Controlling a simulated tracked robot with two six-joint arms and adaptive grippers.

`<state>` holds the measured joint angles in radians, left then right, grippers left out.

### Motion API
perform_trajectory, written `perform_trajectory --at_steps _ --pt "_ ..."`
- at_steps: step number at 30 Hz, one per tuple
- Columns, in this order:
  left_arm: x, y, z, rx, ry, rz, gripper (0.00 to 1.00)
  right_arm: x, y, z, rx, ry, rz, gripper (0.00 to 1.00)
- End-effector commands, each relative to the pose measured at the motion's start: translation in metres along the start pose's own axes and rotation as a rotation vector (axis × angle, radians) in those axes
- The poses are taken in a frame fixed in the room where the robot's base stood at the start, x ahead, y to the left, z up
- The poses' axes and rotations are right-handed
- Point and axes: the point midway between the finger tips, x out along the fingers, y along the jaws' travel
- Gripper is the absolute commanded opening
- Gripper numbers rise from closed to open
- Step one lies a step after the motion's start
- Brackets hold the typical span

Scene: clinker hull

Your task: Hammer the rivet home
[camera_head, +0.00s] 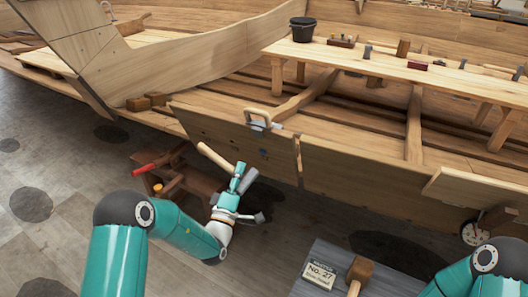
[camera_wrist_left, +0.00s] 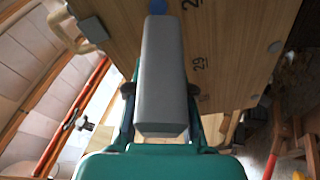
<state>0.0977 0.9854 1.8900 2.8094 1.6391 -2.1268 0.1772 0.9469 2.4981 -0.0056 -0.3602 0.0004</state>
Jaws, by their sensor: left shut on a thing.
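My left gripper (camera_head: 239,174) is shut on a hammer, close to the hull side. The hammer has a long grey metal head (camera_wrist_left: 162,75), which fills the middle of the left wrist view and points away from me. A pale wooden handle (camera_head: 216,159) sticks out to the upper left in the head view. A blue spot, which looks like the rivet (camera_head: 263,152), shows on the plank (camera_head: 225,129) just past the gripper. In the wrist view the blue spot (camera_wrist_left: 158,6) lies beyond the head's far end. I cannot tell whether they touch. My right gripper is out of view.
A clamp (camera_head: 262,119) grips the plank's top edge above the blue spot. A brown wooden stand (camera_head: 180,180) is left of the gripper. A mallet (camera_head: 359,268) and a "No. 27" sign (camera_head: 318,275) are on a grey surface at lower right. A bench (camera_head: 350,55) stands inside the hull.

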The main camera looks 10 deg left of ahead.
Motion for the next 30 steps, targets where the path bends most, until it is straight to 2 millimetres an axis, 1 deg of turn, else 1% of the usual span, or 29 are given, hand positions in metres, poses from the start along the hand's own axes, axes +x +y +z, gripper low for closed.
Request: perform_trajectory --at_steps 1,2,3,5,14,17,20,27,30 --pt "-0.033 -0.002 -0.009 -0.001 0.006 -0.011 0.00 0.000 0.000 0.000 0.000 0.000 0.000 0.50" --pt "-0.047 -0.002 -0.012 -0.001 0.006 -0.008 0.00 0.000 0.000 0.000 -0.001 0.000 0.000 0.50" --pt "-0.050 0.001 -0.012 0.001 0.007 0.002 0.00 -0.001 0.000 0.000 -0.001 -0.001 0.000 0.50" --pt "-0.046 0.002 -0.011 0.003 0.006 0.009 0.00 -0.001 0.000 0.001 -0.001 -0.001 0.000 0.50" --pt "-0.045 0.001 -0.011 0.003 0.007 0.008 0.00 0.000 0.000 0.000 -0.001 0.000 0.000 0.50" --pt "-0.048 0.001 -0.011 0.003 0.006 0.007 0.00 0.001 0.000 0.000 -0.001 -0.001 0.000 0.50" --pt "-0.057 -0.001 -0.013 0.003 0.006 0.005 0.00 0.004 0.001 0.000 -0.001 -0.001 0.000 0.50" --pt "-0.087 -0.002 -0.018 0.003 0.007 0.005 0.00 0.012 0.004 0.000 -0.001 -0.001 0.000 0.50" --pt "-0.093 -0.001 -0.019 0.002 0.006 0.006 0.00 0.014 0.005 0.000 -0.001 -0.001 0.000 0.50"
